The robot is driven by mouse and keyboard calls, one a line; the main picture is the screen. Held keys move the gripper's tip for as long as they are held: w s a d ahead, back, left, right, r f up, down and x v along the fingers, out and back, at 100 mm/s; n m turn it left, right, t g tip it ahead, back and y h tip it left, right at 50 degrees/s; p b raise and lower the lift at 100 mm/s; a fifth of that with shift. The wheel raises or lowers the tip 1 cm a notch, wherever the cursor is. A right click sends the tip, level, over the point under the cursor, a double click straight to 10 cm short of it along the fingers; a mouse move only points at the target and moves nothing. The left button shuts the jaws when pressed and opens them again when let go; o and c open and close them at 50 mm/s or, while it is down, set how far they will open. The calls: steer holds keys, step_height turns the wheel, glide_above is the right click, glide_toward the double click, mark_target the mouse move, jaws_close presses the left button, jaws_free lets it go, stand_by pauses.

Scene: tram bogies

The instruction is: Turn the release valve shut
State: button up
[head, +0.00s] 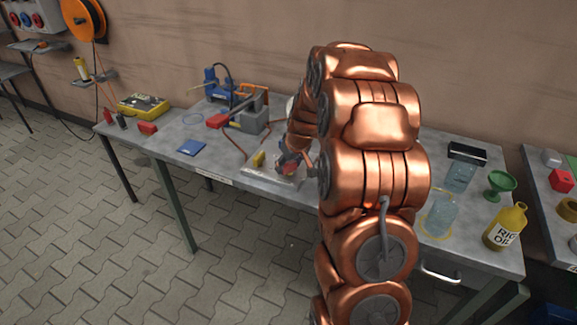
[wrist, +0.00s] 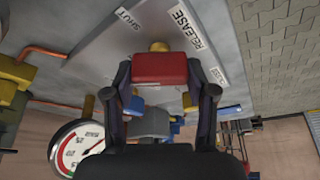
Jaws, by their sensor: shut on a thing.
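The release valve's red handle (wrist: 160,68) sits between the two fingers of my gripper (wrist: 160,88) in the wrist view. My gripper is shut on the handle. A brass part (wrist: 159,46) shows just beyond it. The valve is on a grey plate (wrist: 100,52) with labels "SHUT" (wrist: 130,20) and "RELEASE" (wrist: 188,28); a third small label is hard to read. In the head view my gripper (head: 290,170) is low over the plate (head: 258,178) on the bench, and my arm hides part of it. The handle's exact angle is hard to tell.
A pressure gauge (wrist: 80,146) and copper pipe (wrist: 42,52) are close by my gripper.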

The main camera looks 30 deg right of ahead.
steer(key=m+h, duration=0.1)
steer(key=m, duration=0.1)
steer(key=m+h, duration=0.1)
steer(key=m, duration=0.2)
steer(key=shift+g, duration=0.4)
steer(key=m, duration=0.3)
steer(key=m+g+h, duration=0.1)
steer(key=m, duration=0.2)
steer(key=shift+g+h, duration=0.3)
steer(key=o, duration=1.2)
steer(key=shift+c, duration=0.2)
steer(key=shift+r, duration=0.15)
steer(key=v, duration=1.1)
steer(key=shift+a+r, duration=0.2)
steer(key=shift+r, duration=0.1)
